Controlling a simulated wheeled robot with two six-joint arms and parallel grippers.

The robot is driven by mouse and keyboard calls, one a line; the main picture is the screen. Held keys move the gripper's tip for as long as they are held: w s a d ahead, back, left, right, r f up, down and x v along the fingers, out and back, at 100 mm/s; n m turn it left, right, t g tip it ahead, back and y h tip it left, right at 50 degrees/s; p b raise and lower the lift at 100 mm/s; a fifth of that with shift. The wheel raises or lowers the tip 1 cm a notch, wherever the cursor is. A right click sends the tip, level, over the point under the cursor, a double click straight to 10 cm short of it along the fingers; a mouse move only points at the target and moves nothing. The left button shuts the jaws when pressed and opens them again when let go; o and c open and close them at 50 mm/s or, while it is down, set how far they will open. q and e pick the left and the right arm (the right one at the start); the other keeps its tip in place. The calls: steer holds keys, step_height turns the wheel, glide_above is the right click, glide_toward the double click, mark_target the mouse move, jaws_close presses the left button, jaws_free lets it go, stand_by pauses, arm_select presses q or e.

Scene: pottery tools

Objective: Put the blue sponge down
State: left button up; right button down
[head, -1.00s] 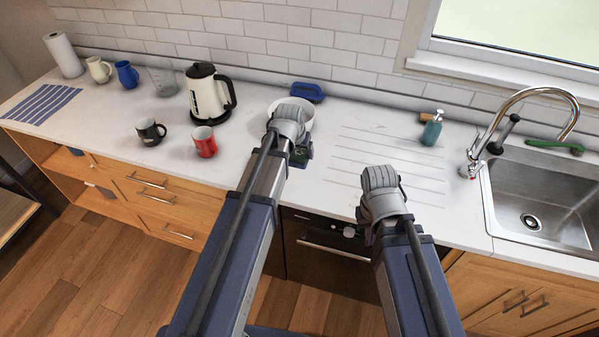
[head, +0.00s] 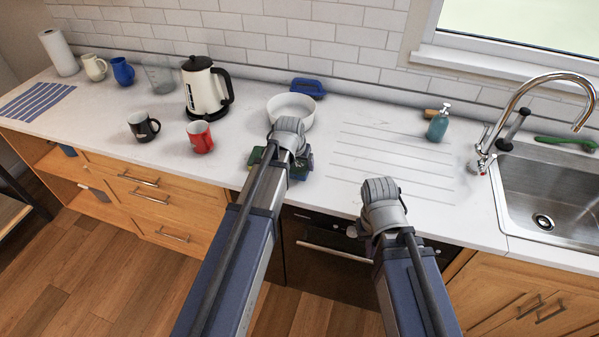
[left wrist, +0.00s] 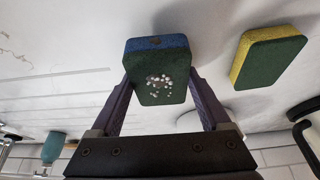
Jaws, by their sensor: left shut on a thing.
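My left gripper (head: 297,165) is shut on the blue sponge (left wrist: 157,71), which has a blue body and a dark green face with pale specks. In the left wrist view it sits between the two fingers. In the head view it is mostly hidden behind my wrist, low over the counter in front of the white bowl. I cannot tell whether it touches the counter. A yellow and green sponge (left wrist: 268,58) lies on the counter beside it, apart; it also shows in the head view (head: 262,156). My right gripper (head: 366,228) is by the counter's front edge, its fingers hidden.
The white bowl (head: 291,111) stands behind my left gripper, with a blue brush-like item (head: 307,87) behind it. The red mug (head: 200,137), black mug (head: 143,126) and kettle (head: 203,90) stand left. Ridged drainboard (head: 390,150), soap bottle (head: 438,124) and sink (head: 550,195) lie right.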

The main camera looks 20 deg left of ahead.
arm_select(q)
steer(key=shift+f+b, duration=0.6)
steer(key=shift+f, duration=0.55)
arm_select(e)
steer(key=shift+f, duration=1.1)
steer(key=shift+f, duration=0.1)
arm_select(q)
steer(key=shift+f, duration=0.25)
steer(key=o, duration=0.6)
steer(key=shift+r, duration=0.1)
steer(key=shift+r, duration=0.1)
